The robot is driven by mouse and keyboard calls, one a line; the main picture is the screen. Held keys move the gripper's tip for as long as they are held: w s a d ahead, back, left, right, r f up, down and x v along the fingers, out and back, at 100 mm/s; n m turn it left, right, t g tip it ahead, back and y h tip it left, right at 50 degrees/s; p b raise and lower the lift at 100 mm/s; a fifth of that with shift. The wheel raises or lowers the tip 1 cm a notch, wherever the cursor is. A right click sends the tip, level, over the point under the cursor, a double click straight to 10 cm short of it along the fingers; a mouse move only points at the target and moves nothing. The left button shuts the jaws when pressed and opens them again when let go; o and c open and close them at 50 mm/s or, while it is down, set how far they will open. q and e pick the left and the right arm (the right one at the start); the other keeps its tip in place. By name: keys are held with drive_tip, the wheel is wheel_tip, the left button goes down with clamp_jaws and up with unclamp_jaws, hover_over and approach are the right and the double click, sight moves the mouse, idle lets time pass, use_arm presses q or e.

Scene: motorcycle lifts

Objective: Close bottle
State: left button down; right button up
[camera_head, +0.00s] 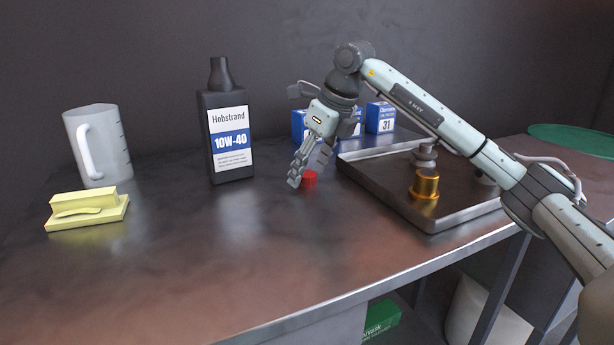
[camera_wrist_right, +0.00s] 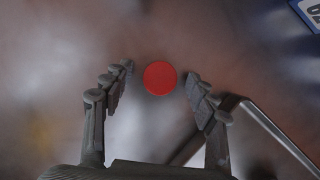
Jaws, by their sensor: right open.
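A black bottle (camera_head: 228,125) with a "Hobstrand 10W-40" label stands upright on the table, and no cap shows on its narrow neck. A small red cap (camera_head: 309,180) lies on the table to the right of the bottle. My right gripper (camera_head: 309,178) points down at the cap, with its fingers partly in front of it. In the right wrist view the red cap (camera_wrist_right: 160,78) lies between and slightly beyond the fingertips of the open gripper (camera_wrist_right: 158,82), with a gap on each side. My left gripper is not in view.
A metal tray (camera_head: 385,191) with a golden oil filter (camera_head: 425,184) lies right of the cap. Blue boxes (camera_head: 380,117) stand behind. The table's front middle is clear.

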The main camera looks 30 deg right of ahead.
sight(309, 174)
drive_tip(key=c, duration=0.8)
drive_tip(key=shift+r, duration=0.15)
drive_tip(key=shift+r, duration=0.25)
wheel_tip(309, 174, up, 4)
drive_tip(key=shift+f, duration=0.1)
drive_tip(key=a+r, duration=0.2)
drive_tip(key=a, duration=0.1)
drive_tip(key=w+a+r, duration=0.1)
drive_tip(key=a+r, duration=0.1)
drive_tip(key=a, duration=0.2)
drive_tip(key=w+a+r, duration=0.1)
drive_tip(key=a+r, duration=0.1)
drive_tip(key=a, duration=0.2)
drive_tip(key=shift+w+a+r, duration=0.15)
drive_tip(key=shift+a+r, duration=0.1)
